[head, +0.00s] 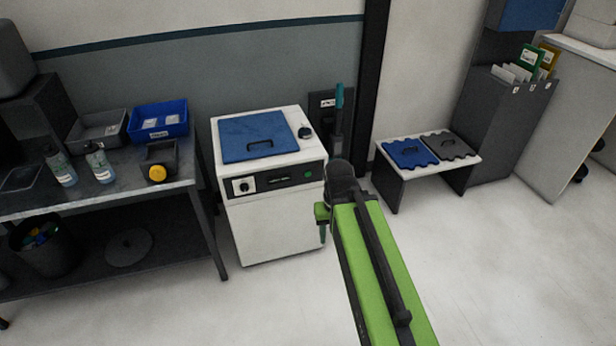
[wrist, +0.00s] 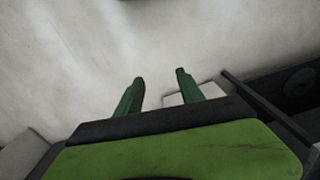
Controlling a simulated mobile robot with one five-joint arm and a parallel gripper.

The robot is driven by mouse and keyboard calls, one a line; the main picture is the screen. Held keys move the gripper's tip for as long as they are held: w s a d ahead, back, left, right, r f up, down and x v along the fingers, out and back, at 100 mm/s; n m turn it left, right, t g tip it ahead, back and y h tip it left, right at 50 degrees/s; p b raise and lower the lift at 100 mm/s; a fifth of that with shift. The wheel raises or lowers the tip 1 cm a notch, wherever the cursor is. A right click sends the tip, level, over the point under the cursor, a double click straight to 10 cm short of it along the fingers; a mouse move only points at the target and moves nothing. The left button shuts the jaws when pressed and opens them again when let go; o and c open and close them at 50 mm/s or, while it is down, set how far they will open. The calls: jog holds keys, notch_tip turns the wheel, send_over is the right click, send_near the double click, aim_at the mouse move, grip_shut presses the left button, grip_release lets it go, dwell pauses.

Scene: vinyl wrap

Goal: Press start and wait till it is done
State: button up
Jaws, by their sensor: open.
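A white cabinet machine (head: 275,215) stands against the wall in the head view, with a closed blue lid (head: 240,128) on top. Its dark front panel has a rotary knob (head: 243,186) at left, a small green-lit display (head: 279,180) and a small green button (head: 308,174) at right. My arm reaches up to the right of the machine. My gripper (wrist: 159,86) is open in the wrist view, its two green fingers apart with nothing between them. Contact with the button is not visible. The display's text is too small to read.
A dark bench (head: 100,185) with bins and bottles stands left. A low white stand (head: 430,153) holding blue and grey lids is at right, beside a dark cabinet (head: 505,120). The pale floor (head: 490,260) in front is clear.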

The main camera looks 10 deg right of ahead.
grip_shut()
jog(key=shift+d, duration=0.1)
dwell(1.3)
